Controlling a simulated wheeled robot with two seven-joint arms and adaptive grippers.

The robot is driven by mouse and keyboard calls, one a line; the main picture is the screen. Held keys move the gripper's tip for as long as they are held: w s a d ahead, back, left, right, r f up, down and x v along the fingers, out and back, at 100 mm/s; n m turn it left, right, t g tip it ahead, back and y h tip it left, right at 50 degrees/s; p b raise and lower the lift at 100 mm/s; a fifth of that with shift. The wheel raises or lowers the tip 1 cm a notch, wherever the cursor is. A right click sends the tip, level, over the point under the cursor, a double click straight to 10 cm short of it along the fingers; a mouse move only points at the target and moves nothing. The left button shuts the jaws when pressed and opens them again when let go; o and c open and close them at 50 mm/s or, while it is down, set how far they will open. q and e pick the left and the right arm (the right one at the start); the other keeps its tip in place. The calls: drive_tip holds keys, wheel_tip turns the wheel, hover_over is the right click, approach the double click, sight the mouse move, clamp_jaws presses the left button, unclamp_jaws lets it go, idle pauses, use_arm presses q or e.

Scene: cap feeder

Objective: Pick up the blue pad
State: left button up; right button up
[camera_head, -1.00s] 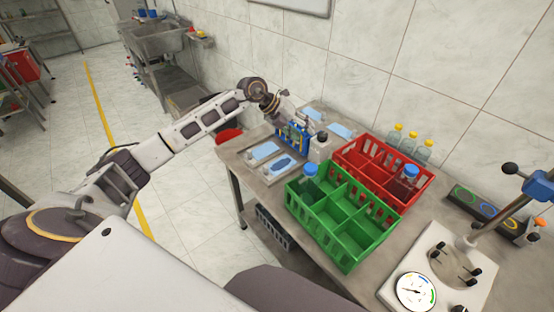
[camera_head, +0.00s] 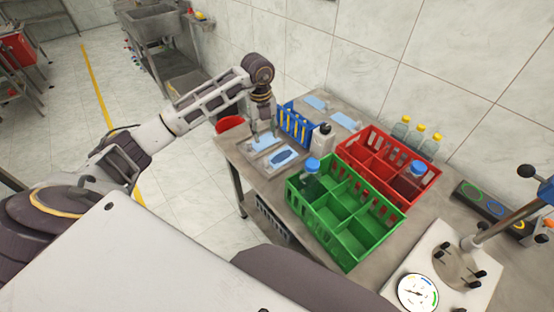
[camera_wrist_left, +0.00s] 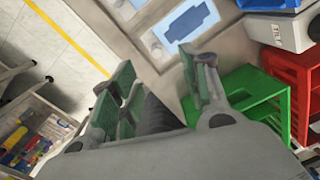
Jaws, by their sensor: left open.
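Two light-blue pads lie in a metal holder on the bench's near left part. One is plain (camera_head: 265,143), partly hidden by my gripper; the other carries a dark blue shape (camera_head: 284,157). In the left wrist view the pad with the dark shape (camera_wrist_left: 191,20) is at the top centre, and part of another pad (camera_wrist_left: 137,3) is cut off at the top edge. My left gripper (camera_head: 264,133) points down over the plain pad, open. In the left wrist view its green-padded fingers (camera_wrist_left: 160,90) are spread apart with nothing between them. My right gripper is not in view.
A green crate (camera_head: 345,213) and a red crate (camera_head: 388,168) fill the bench's middle. Two more light-blue pads (camera_head: 345,120) lie behind.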

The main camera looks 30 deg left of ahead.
use_arm(q)
drive_tip(key=shift+s+a+n+g, duration=0.3)
drive_tip(key=shift+s+n, duration=0.15)
drive_tip(key=shift+n, duration=0.55)
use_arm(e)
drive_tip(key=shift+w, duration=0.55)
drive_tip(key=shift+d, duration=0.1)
use_arm(q)
drive_tip(key=shift+f, duration=0.1)
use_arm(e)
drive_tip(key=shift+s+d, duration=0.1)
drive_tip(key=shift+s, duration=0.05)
